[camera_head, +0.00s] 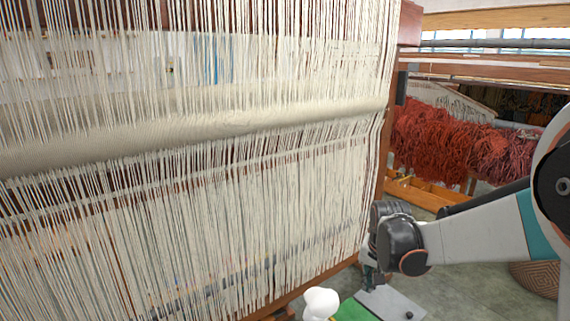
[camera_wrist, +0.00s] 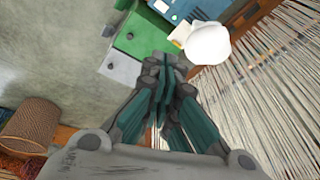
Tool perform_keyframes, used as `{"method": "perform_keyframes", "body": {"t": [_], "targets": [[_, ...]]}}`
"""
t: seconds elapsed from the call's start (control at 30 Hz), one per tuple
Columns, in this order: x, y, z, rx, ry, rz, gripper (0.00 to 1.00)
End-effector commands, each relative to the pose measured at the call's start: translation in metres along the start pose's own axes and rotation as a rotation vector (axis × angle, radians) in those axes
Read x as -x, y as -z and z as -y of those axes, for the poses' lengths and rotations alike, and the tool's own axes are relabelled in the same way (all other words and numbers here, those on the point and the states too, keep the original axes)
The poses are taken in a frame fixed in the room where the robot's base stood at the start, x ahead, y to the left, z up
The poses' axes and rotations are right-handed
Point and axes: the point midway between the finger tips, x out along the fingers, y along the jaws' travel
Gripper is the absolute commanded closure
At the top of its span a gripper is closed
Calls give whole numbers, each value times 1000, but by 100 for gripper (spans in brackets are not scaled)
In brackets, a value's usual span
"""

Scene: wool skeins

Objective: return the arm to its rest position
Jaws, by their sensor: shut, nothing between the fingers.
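My gripper (camera_head: 369,279) hangs at the lower right of the head view, in front of the loom's right edge. In the wrist view my gripper (camera_wrist: 166,62) points away from the camera with its dark teal fingers closed together and nothing between them. My pale grey arm (camera_head: 475,240) reaches in from the right edge of the head view and is bent at the wrist. The fingertips appear above a grey-and-green surface, and I cannot tell how far above it they are.
A large loom with pale warp threads (camera_head: 250,200) fills the left and middle. A white rounded object (camera_head: 320,303) stands near a green panel (camera_head: 354,311); it also shows in the wrist view (camera_wrist: 208,45). Red wool skeins (camera_head: 450,140) hang behind. A woven basket (camera_wrist: 30,124) stands on open grey floor (camera_wrist: 50,50).

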Motion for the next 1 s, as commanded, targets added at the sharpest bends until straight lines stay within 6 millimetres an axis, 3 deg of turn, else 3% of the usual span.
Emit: {"method": "perform_keyframes", "body": {"t": [0.03,0.2,0.5,0.73,1.0], "targets": [[17,-8,-3,20,8,-13,100],[62,-31,-11,96,34,-60,100],[123,-81,-32,229,73,-147,100],[153,-124,-52,329,95,-217,100],[169,-174,-75,441,114,-300,100]]}}
